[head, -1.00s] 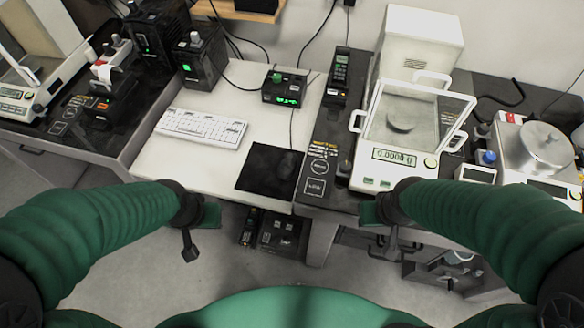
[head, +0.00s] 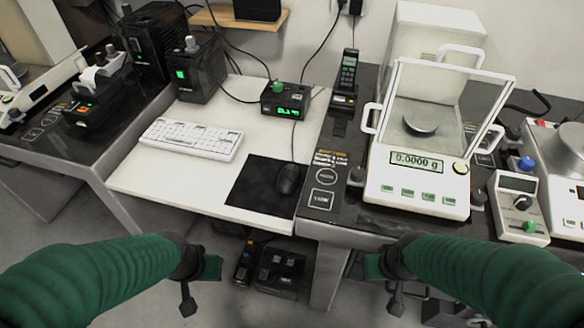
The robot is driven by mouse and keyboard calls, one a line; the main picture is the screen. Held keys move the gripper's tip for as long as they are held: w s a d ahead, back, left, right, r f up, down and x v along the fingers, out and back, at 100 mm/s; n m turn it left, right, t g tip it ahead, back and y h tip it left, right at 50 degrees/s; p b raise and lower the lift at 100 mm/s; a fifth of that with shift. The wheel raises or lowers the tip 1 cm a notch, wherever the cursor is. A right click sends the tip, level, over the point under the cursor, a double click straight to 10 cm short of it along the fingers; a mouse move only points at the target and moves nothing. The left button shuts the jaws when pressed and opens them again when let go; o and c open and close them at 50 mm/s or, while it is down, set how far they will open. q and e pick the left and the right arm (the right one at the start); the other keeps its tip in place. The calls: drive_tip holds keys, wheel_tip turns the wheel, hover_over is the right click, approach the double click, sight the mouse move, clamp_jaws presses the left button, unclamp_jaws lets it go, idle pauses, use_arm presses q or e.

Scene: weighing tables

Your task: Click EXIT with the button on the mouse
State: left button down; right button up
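A dark computer mouse (head: 288,180) lies on the right part of a black mouse pad (head: 256,191), near the front of the white desk. Its buttons are too dark to make out. No screen or EXIT label shows in the view. My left gripper (head: 214,268) is in front of the desk edge, left of and nearer than the mouse. My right gripper (head: 374,268) is in front of the black table, right of and nearer than the mouse. Both are apart from the mouse. Their finger openings are too small and turned to tell.
A white keyboard (head: 192,139) lies left of the pad. A small box with a green display (head: 287,106) and a phone (head: 346,80) stand behind. A glass-shielded balance (head: 430,165) reading 0.0000 g stands to the right. Bare white desk (head: 259,136) lies between keyboard and pad.

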drive_tip(key=shift+a+r, duration=0.1)
drive_tip(key=shift+a, duration=0.2)
